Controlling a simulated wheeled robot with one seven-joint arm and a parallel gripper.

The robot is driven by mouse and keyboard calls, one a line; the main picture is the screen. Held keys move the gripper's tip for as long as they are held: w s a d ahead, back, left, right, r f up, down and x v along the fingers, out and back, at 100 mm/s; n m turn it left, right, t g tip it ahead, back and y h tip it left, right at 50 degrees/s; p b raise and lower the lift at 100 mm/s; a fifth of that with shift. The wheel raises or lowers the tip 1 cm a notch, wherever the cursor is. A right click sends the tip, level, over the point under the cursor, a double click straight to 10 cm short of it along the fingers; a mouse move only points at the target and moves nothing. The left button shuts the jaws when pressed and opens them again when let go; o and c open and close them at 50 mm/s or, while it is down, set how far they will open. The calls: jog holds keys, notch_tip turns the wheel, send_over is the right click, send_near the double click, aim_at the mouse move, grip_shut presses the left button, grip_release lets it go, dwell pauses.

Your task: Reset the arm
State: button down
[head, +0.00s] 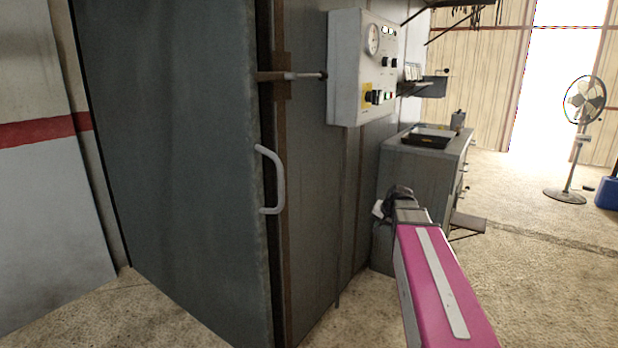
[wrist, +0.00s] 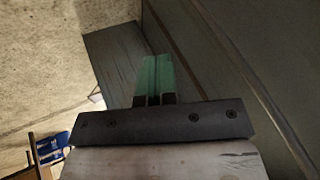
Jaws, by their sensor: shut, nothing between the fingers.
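My gripper (wrist: 157,78) shows in the wrist view as two green fingers side by side, shut with nothing between them. In the head view my pink arm reaches forward from the lower right. Its dark wrist end (head: 399,200) is in front of the grey workbench (head: 424,160) and to the right of the tall grey cabinet (head: 175,150). The fingers cannot be made out in the head view. In the wrist view a grey panelled surface (wrist: 255,50) runs close along the right side of the gripper.
The cabinet door has a pale handle (head: 271,180). A control box (head: 362,67) juts from the cabinet side. A black tray (head: 427,138) lies on the workbench. A fan (head: 585,100) and a blue container (head: 607,193) stand far right. Open floor (head: 545,270) lies right of my arm.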

jog(key=s+a+f+n+g+h, duration=0.1)
jog(key=s+a+f+n+g, duration=0.1)
jog(key=s+f, duration=0.7)
jog(key=s+a+f+n+g+h, duration=0.1)
jog(key=s+a+f, duration=0.4)
jog(key=s+f, duration=0.5)
jog(key=s+n+g, duration=0.1)
jog(key=s+g, duration=0.1)
jog(key=shift+g+h, duration=0.3)
jog(key=shift+g, duration=0.1)
